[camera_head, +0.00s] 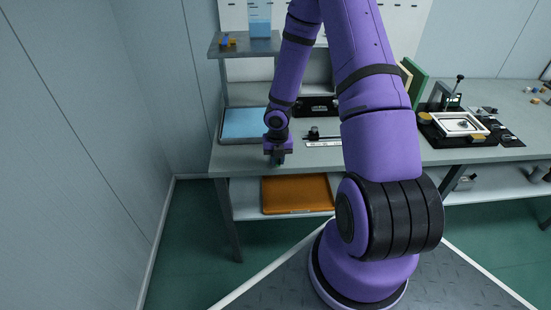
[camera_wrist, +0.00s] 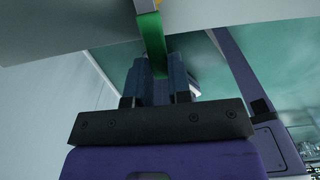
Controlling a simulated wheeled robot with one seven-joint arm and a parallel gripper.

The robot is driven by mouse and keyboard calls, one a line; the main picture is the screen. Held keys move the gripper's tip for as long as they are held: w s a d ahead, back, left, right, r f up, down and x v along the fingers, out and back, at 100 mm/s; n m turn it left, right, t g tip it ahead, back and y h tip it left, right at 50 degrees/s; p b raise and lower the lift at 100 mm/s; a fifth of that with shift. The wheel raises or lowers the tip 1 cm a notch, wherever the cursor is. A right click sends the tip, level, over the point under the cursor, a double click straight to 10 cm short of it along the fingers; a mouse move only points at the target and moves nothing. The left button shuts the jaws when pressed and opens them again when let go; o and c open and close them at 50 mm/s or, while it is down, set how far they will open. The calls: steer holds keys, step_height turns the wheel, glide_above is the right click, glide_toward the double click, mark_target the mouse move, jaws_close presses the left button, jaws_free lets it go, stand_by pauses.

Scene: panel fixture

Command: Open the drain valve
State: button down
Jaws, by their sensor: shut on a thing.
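My gripper (camera_head: 278,157) is at the front edge of the bench, left of centre in the head view. In the wrist view, the two fingers of my gripper (camera_wrist: 161,82) are shut on a green lever (camera_wrist: 151,38), which passes down between them. A small yellowish piece of the valve (camera_wrist: 134,4) shows at the lever's upper end, at the top of the picture. The rest of the valve is cut off there. In the head view, the lever and valve are hidden.
An orange tray (camera_head: 297,208) lies on the lower shelf below my gripper. A blue-topped tray (camera_head: 244,124) is on the bench (camera_head: 232,160) behind it. A container of blue liquid (camera_head: 260,20) stands on the raised shelf (camera_head: 243,47). A wall is close at left.

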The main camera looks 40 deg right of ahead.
stand_by(0.4)
steer(key=c, duration=1)
jaws_free()
steer(key=shift+c, duration=0.2)
steer(key=shift+r, duration=0.1)
step_height(320, 180, up, 11)
steer(key=shift+f, duration=0.2)
steer(key=shift+r, duration=0.1)
step_height(320, 180, up, 12)
steer(key=m+h, duration=0.3)
steer(key=m, duration=0.4)
glide_above(278, 161)
steer(key=s+a, duration=0.2)
steer(key=s+a+r+m+t, duration=0.1)
steer(key=s+a+r+m, duration=0.25)
steer(key=r+m, duration=0.45)
steer(key=s+a+r+m+t+y, duration=0.1)
steer(key=s+a+r+m+t, duration=0.1)
steer(key=s+a+r+m, duration=0.2)
steer(key=s+a+r+m+t+y, duration=0.2)
steer(key=s+a+r+m, duration=0.2)
steer(key=s+r+m, duration=0.6)
steer(key=s, duration=0.3)
steer(key=shift+s+a+r, duration=0.15)
steer(key=shift+a+r, duration=0.2)
steer(key=shift+r, duration=0.05)
